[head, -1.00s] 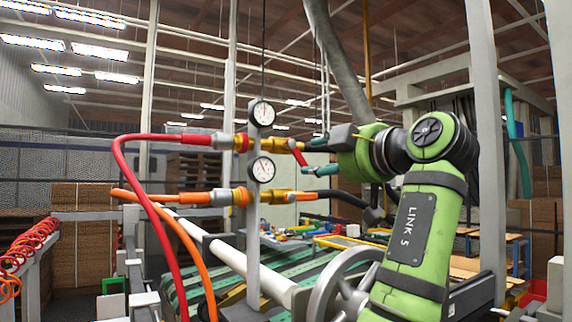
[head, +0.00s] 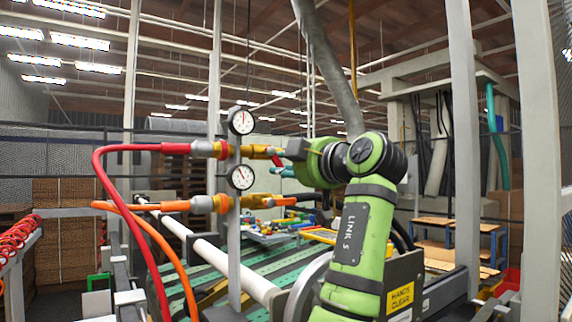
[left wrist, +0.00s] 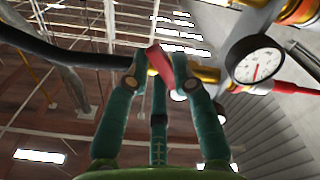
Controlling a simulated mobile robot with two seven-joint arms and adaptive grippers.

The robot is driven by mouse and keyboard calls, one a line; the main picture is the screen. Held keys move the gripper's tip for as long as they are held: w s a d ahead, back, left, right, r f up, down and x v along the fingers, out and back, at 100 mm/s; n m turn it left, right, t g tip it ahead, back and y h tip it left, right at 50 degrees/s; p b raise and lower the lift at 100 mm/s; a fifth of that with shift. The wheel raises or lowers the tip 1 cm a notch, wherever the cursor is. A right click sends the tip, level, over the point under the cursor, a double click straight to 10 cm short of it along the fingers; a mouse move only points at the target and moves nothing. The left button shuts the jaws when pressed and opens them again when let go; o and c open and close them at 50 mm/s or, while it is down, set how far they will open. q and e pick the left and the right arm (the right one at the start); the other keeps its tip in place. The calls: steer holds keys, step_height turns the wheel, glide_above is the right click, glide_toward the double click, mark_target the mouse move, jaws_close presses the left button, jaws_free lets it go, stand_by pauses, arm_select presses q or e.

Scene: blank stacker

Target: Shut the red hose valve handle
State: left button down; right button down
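The red hose valve handle (left wrist: 160,64) sits between the teal fingers of my left gripper (left wrist: 160,72) in the left wrist view. The fingers bend inward and seem to touch it on both sides, so the gripper appears shut on it. In the head view the handle (head: 277,160) slants down and right from the upper brass valve (head: 256,151), partly covered by my left gripper (head: 284,161). The red hose (head: 112,170) joins the left end of this upper line. My right gripper is not in view.
Two gauges, upper (head: 242,121) and lower (head: 240,177), stand on a grey post (head: 234,250) beside the valves. An orange hose (head: 160,240) feeds the lower line. A conveyor (head: 215,270) runs behind.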

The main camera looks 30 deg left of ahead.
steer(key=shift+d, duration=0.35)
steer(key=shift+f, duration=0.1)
arm_select(q)
steer(key=shift+s+a+m, duration=0.1)
steer(key=shift+m, duration=0.3)
steer(key=shift+s+a+f+m+b, duration=0.15)
steer(key=shift+s+m+b, duration=0.2)
steer(key=shift+m, duration=0.75)
steer(key=shift+s+a+f+m+b, duration=0.1)
steer(key=shift+s+m+b, duration=0.3)
steer(key=shift+m, duration=0.7)
steer(key=shift+s+a+f+m+b, duration=0.15)
steer(key=shift+m+b, duration=0.35)
steer(key=shift+m, duration=0.6)
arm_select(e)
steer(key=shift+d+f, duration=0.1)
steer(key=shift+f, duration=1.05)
